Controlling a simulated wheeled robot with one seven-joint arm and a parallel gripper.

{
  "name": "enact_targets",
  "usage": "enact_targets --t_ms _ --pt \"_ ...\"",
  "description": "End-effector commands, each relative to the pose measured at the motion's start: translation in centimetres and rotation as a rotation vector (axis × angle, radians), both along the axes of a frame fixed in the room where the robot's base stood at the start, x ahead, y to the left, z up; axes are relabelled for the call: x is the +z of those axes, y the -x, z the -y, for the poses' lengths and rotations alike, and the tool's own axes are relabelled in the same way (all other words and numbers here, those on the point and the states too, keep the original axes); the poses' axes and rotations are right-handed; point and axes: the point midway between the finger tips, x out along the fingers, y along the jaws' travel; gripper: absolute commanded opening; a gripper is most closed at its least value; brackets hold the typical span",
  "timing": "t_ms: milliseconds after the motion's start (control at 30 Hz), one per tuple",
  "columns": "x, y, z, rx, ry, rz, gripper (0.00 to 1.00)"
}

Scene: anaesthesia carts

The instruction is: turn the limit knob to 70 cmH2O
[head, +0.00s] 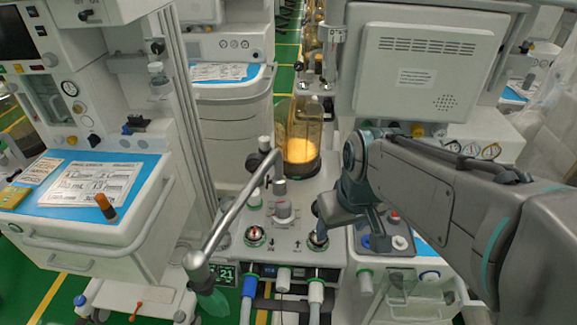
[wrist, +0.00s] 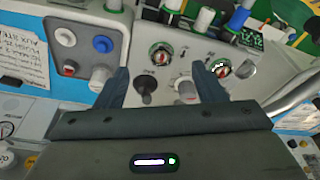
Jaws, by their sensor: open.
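A pale grey knob (head: 284,212), apparently the limit knob, stands on a round base on the top panel of the breathing unit (head: 290,258). In the wrist view the pale knob (wrist: 187,90) is between my fingers, nearer the right one. Its scale and setting are too small to read. My gripper (head: 328,222) is open and empty, above the panel to the right of the knob. In the wrist view my gripper (wrist: 163,78) has its two fingers wide apart, with a black knob (wrist: 146,87) also showing between them, nearer the left one.
Two round gauges sit at the panel's front, the left one (head: 255,236) clear and the right one (head: 318,240) close under my gripper. A grey bar (head: 233,208) slants across at the left. A clear bellows canister (head: 300,140) stands behind.

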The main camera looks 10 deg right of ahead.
Motion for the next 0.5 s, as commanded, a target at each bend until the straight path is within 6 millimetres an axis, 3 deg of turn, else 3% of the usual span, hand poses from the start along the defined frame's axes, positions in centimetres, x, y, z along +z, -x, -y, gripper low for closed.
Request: enact_targets --t_ms 267,500 --pt "-0.5 -6.5 -1.8 0.509 -0.038 -0.06 0.63" --pt "-2.3 -12.4 -3.6 0.975 -0.093 -0.035 0.63"
